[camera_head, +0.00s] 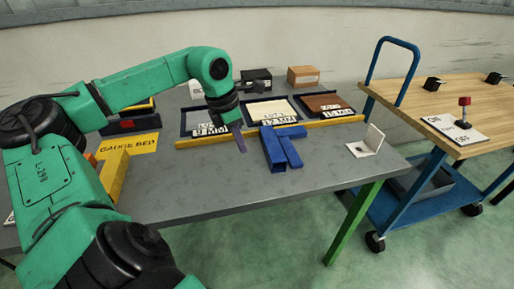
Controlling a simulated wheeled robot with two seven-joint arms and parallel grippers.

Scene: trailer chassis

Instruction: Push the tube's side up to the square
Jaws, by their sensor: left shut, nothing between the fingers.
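A blue tube (272,149) lies on the grey table near its middle, pointing toward the front edge. A shorter blue piece (291,149) lies at a slant against or very near its right side; I cannot tell if they touch. A white L-shaped piece (368,145), which looks like the square, stands on the table to the right, well apart from the blue pieces. My left gripper (241,145) points down, shut and empty, just left of the tube with a small gap. My right gripper is not in view.
A yellow rail (196,143) runs behind the tube. Labelled trays (270,110) stand beyond it. A yellow "gauge bed" plate (130,144) lies left. The table (225,185) is bare in front. A blue trolley (437,194) with a wooden top stands right.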

